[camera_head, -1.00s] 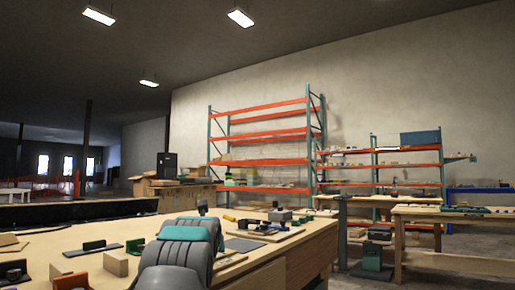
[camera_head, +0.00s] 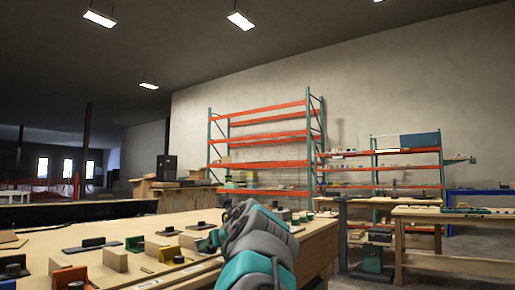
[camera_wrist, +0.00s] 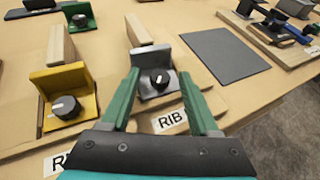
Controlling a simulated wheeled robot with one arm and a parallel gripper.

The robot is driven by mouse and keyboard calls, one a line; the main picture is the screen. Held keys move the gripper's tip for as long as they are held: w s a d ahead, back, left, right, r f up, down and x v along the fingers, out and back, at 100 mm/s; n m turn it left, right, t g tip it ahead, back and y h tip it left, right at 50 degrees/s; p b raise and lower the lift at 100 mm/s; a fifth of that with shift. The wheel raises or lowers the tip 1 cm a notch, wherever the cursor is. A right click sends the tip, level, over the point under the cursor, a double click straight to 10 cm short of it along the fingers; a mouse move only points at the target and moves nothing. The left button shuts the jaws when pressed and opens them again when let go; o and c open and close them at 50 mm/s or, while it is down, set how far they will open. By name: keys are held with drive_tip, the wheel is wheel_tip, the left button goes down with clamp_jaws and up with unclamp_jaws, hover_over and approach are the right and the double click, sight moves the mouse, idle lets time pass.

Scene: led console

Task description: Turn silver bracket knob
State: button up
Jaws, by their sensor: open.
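The silver bracket (camera_wrist: 152,64) stands on the wooden bench in the wrist view, with a black round knob (camera_wrist: 160,80) on its front. The knob has a pale pointer mark. My gripper (camera_wrist: 160,74) is open, with one green finger on each side of the bracket and knob. I cannot tell whether a finger touches either. In the head view, my grey and teal arm (camera_head: 257,240) reaches over the bench, and the silver bracket cannot be made out.
A yellow bracket (camera_wrist: 63,78) with a black knob stands left of the silver one. A grey mat (camera_wrist: 225,53) lies to the right. Label cards lie along the front. The bench edge (camera_wrist: 252,118) is at lower right.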

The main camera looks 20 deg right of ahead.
drive_tip(key=shift+w+d+f+n+g+y+b, duration=0.1)
drive_tip(key=shift+d+n+g+y+b, duration=0.1)
drive_tip(key=shift+n+y+b, duration=0.4)
drive_tip(key=shift+d+n+g+y+b, duration=0.1)
drive_tip(key=shift+d+n+y+b, duration=0.15)
drive_tip(key=shift+n+y, duration=0.55)
drive_tip(key=shift+n+g+y+b, duration=0.3)
drive_tip(key=shift+n+g+y, duration=0.2)
drive_tip(key=shift+n+y, duration=0.3)
drive_tip(key=shift+y, duration=0.4)
